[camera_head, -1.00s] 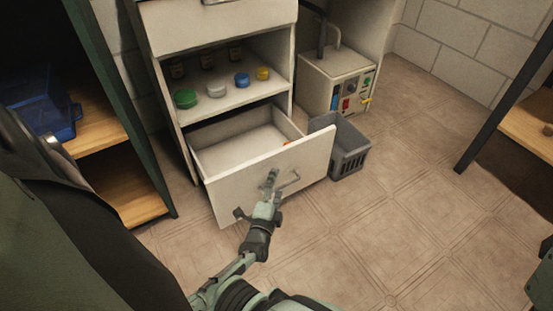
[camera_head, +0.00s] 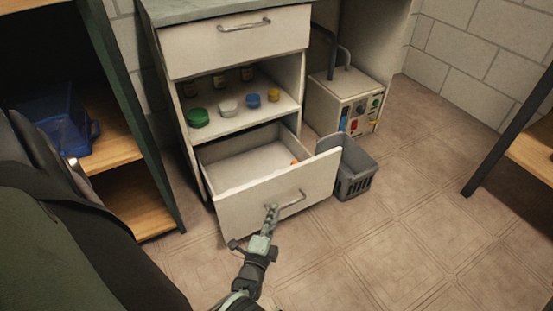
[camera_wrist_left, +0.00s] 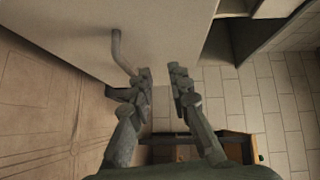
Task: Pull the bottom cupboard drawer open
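The bottom cupboard drawer (camera_head: 235,212) stands pulled out from the white cupboard (camera_head: 236,48), with its inside showing. A small orange thing (camera_head: 295,162) lies in it. A metal bar handle (camera_head: 292,200) is on the drawer front. My left gripper (camera_head: 271,212) is in front of the drawer, at the handle's left end. In the left wrist view the two fingers (camera_wrist_left: 161,73) are apart with nothing seen between them. The handle (camera_wrist_left: 121,54) shows to the left of both fingers there, close to one fingertip. My right gripper is out of view.
A grey basket (camera_head: 352,178) stands on the floor right of the drawer. A box with coloured controls (camera_head: 345,95) is behind it. A shelf above the drawer holds several coloured-lid jars. A wooden rack with a blue bin (camera_head: 62,122) is at left.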

